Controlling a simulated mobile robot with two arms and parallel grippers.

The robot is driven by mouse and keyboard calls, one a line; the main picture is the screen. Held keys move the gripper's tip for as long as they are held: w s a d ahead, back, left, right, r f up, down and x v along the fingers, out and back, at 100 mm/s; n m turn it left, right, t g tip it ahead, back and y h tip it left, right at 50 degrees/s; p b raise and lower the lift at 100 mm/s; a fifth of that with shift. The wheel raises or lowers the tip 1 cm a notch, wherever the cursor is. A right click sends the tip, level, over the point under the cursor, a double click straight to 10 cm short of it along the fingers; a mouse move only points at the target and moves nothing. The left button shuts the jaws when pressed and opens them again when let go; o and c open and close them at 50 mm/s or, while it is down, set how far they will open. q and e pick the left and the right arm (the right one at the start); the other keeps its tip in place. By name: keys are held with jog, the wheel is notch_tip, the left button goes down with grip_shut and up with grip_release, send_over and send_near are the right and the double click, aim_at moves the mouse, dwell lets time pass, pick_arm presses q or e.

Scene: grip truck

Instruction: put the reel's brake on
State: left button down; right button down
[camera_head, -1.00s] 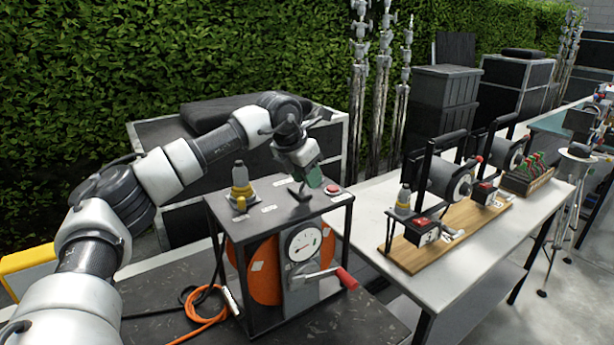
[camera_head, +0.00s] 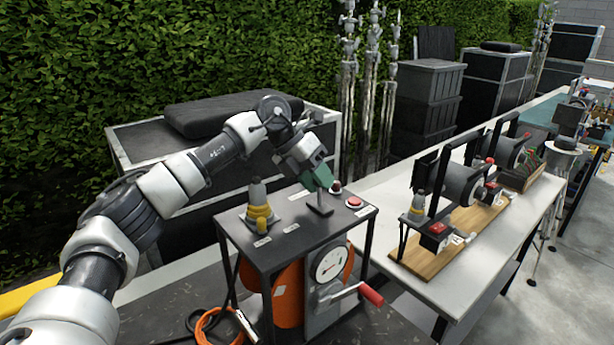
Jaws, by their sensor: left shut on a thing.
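The reel is an orange drum (camera_head: 289,293) in a black frame with a dark top plate (camera_head: 285,250). A short grey lever (camera_head: 320,203) stands nearly upright on that top plate; I take it for the brake lever. My left gripper (camera_head: 320,180), with green fingers, is at the lever's upper end and shut on it, hiding that end. Near the lever are a red button (camera_head: 354,202) and a small dark knob (camera_head: 335,187). A gauge (camera_head: 330,265) and a red-handled crank (camera_head: 371,295) are on the front. My right gripper is not in view.
A grey and yellow fitting (camera_head: 258,207) stands on the plate's left side. To the right, a white table (camera_head: 405,190) holds a wooden board (camera_head: 440,262) with smaller reels. Black cases stand behind.

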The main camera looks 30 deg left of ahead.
pick_arm(q)
jog(key=h, duration=0.2)
jog(key=shift+w+a+f+n+g+h+p, duration=0.2)
jog(key=shift+a+f+n+g+h+p, duration=0.1)
jog(key=shift+g+p, duration=0.1)
jog(key=shift+w+a+h, duration=0.1)
jog(key=shift+a+h, duration=0.15)
jog(key=shift+h, duration=0.05)
jog(key=shift+w+a+f+g+h, duration=0.1)
jog(key=shift+a+f+g+h, duration=0.15)
jog(key=shift+h, duration=0.35)
jog(key=shift+w+a+n+h, duration=0.1)
jog(key=shift+a+n+h, duration=0.25)
jog(key=shift+h, duration=0.25)
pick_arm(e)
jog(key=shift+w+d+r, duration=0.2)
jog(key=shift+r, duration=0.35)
pick_arm(q)
jog(key=shift+r, duration=0.1)
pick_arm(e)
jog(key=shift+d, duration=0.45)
